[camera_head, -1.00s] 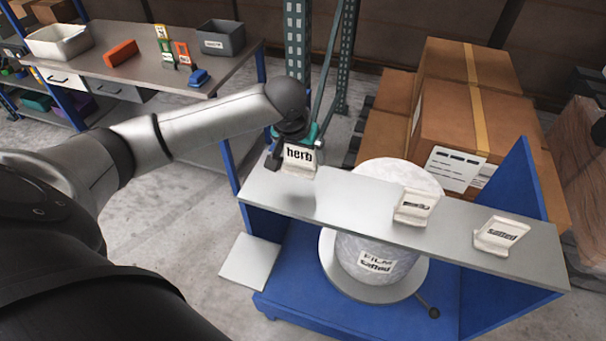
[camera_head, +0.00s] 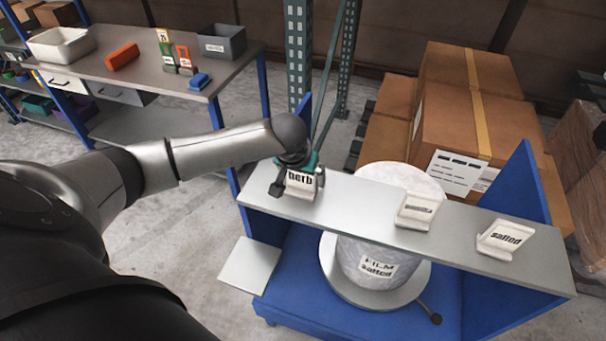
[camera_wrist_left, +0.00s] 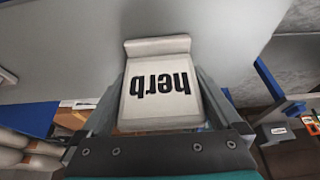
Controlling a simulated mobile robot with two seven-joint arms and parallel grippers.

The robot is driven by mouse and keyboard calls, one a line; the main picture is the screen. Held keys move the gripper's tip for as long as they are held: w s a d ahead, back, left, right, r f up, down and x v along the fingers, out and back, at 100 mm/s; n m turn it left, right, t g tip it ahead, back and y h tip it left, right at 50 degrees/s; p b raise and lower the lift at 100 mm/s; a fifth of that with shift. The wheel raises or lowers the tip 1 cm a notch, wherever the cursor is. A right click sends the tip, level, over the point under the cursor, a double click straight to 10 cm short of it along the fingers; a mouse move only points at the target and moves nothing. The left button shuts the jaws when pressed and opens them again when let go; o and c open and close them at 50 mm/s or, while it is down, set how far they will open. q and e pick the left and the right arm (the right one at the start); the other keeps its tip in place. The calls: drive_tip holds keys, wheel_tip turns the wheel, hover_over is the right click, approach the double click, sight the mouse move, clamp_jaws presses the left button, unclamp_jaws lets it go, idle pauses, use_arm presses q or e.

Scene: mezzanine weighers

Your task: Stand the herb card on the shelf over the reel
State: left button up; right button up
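The herb card (camera_head: 301,187) is a small cream stand with black "herb" lettering. It is upright at the left end of the grey shelf (camera_head: 350,212), its foot on or just above the surface; I cannot tell which. My left gripper (camera_head: 298,182) has a finger on each side of the card and appears shut on it. The wrist view shows the card (camera_wrist_left: 160,95) between the fingertips (camera_wrist_left: 163,80). The reel (camera_head: 365,250), a pale wrapped roll labelled "FILM salted", stands below the shelf, partly hidden by it. My right gripper is out of view.
A card with unreadable lettering (camera_head: 417,211) and a "salted" card (camera_head: 505,240) stand farther right on the shelf. Clear shelf lies between the herb card and the middle card. A blue upright panel (camera_head: 520,190) rises behind the right end. Cardboard boxes (camera_head: 470,120) stand behind.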

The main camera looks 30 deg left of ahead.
use_arm(q)
drive_tip(key=shift+r, duration=0.1)
drive_tip(key=shift+r, duration=0.25)
drive_tip(key=p+v, duration=0.2)
drive_tip(key=v, duration=0.9)
drive_tip(key=shift+s+r, duration=0.25)
drive_tip(key=shift+r, duration=0.05)
drive_tip(key=shift+d, duration=0.1)
